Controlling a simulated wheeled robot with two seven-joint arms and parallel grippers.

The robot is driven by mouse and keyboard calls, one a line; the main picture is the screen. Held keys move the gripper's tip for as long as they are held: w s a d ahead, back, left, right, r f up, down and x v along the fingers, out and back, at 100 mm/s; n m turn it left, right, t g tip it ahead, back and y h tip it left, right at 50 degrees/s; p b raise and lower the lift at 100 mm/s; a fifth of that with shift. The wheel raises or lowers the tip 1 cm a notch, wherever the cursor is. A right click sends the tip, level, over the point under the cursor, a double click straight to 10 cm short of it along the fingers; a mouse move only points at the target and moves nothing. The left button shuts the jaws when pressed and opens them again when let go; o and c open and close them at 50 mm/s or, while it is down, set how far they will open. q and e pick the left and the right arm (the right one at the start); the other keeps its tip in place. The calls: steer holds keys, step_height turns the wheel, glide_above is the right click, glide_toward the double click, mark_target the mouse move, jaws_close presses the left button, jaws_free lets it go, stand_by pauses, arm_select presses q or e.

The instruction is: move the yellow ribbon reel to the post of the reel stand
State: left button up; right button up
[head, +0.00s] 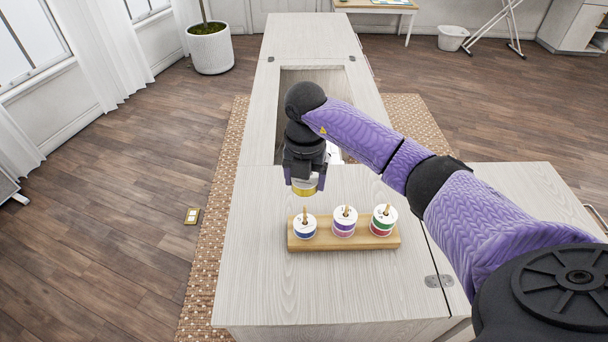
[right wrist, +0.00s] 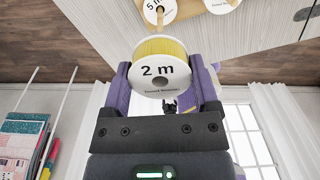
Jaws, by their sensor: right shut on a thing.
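My right gripper (head: 305,184) is shut on the yellow ribbon reel (head: 306,190), its fingers pointing down. In the right wrist view the yellow reel (right wrist: 160,46) sits between the fingers (right wrist: 164,84), with a white end face marked "2 m" and a centre hole. The wooden reel stand (head: 360,244) lies on the cabinet top just in front of the gripper. It carries a blue reel (head: 304,232), a purple reel (head: 344,227) and a green and red reel (head: 383,227), each with a post tip showing above it. The held reel is above and behind the blue reel, apart from it. My left gripper is out of view.
The pale wooden cabinet top (head: 250,275) is bare around the stand. A recessed opening (head: 345,88) lies behind the gripper, partly hidden by my right arm. A potted plant (head: 210,50) stands far back.

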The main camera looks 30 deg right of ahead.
step_height(320, 180, down, 5)
steer(key=b, duration=0.3)
steer(key=shift+r, duration=0.65)
steer(key=shift+f, duration=0.7)
steer(key=shift+f, duration=0.1)
steer(key=shift+f+b, duration=0.95)
steer(key=shift+f, duration=0.5)
steer(key=o, duration=1.1)
